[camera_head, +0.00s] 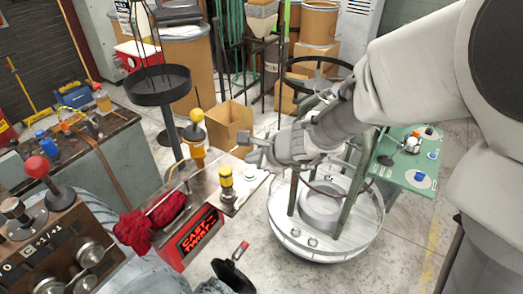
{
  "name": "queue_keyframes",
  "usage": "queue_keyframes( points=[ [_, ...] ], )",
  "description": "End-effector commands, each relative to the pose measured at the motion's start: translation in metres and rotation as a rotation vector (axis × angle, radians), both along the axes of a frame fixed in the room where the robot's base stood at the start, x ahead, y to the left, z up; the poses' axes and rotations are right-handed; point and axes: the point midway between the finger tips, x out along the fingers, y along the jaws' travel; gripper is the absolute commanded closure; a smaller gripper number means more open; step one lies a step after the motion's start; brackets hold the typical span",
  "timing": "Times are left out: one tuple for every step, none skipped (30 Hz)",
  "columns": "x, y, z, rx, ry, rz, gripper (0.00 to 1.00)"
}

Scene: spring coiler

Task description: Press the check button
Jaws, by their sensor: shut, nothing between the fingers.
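My gripper (246,148) is at the middle of the head view, at the end of my arm, which reaches in from the right. It is shut and empty, and its tips point left. In the picture it lies just above a metal panel (235,192) on the red "Cast Twist" machine (197,238). On that panel are a small yellow-topped knob (226,178) and a pale round spot at the panel's right end. No label reading "check" is legible, so I cannot tell which control is the check button. Whether my gripper touches anything is unclear.
A taller yellow-knobbed lever (196,116) stands left of my gripper. A white round basin with upright posts (325,240) stands below my arm. A green control table (408,170) is at right. A brown box with a red-knobbed lever (37,166) is at lower left.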

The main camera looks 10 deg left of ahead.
Motion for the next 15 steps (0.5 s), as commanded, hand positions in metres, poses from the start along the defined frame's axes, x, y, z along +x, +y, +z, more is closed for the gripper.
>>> queue_keyframes(
  points=[
    [0.000, 0.000, -0.011, 0.000, -0.001, 0.000, 1.00],
    [0.000, 0.000, -0.013, -0.001, -0.002, 0.001, 1.00],
    [0.000, 0.000, -0.016, -0.001, -0.002, 0.001, 1.00],
    [0.000, 0.000, -0.018, -0.001, -0.002, 0.001, 1.00],
    [0.000, 0.000, -0.019, -0.001, -0.002, 0.001, 1.00],
    [0.000, 0.000, -0.020, -0.001, -0.002, 0.001, 1.00],
    [0.000, 0.000, -0.021, -0.001, -0.002, 0.001, 1.00],
    [0.000, 0.000, -0.021, 0.000, -0.001, 0.000, 1.00],
    [0.000, 0.000, -0.021, 0.000, -0.001, 0.000, 1.00],
    [0.000, 0.000, -0.021, 0.000, -0.001, 0.000, 1.00],
    [0.000, 0.000, -0.021, 0.000, -0.001, 0.000, 1.00],
    [0.000, 0.000, -0.021, 0.000, -0.001, 0.000, 1.00],
    [0.000, 0.000, -0.020, 0.000, -0.001, 0.000, 1.00],
    [0.000, 0.000, -0.020, 0.000, -0.001, 0.000, 1.00],
    [0.000, 0.000, -0.020, 0.000, -0.001, 0.000, 1.00]
  ],
)
